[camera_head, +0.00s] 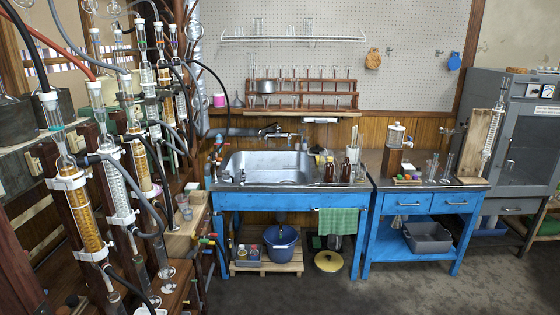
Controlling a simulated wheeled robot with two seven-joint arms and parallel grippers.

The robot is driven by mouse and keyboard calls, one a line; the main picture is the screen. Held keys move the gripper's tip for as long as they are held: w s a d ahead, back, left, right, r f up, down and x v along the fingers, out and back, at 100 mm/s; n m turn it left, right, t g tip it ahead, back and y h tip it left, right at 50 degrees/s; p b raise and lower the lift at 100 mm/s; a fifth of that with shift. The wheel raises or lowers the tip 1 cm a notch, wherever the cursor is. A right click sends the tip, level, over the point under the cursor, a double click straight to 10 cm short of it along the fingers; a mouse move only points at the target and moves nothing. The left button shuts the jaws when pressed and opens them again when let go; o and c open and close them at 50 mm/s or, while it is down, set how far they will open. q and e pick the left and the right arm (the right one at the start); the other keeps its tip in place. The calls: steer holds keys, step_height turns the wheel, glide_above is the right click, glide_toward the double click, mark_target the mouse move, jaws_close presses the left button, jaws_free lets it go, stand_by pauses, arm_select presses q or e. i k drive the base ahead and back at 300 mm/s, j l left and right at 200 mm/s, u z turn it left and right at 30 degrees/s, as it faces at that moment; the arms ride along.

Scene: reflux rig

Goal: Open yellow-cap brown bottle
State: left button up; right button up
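Two small brown bottles stand upright side by side on the counter at the right end of the sink, a left one (329,172) and a right one (346,172). They are far off and small, so I cannot tell their cap colours or which one has the yellow cap. Something yellowish shows close behind the left bottle. Neither of my grippers is in view.
A metal sink (268,167) is set in a blue bench (280,201). A second blue table (420,203) stands to its right. Glass columns (83,215) and hoses crowd the left side. The dark floor (390,290) in front is clear at the right.

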mark_target(328, 173)
steer(key=i+z, duration=0.1)
steer(key=i, duration=0.55)
steer(key=i+j, duration=0.15)
steer(key=i, duration=0.5)
steer(key=i+z, duration=0.15)
steer(key=i, duration=0.5)
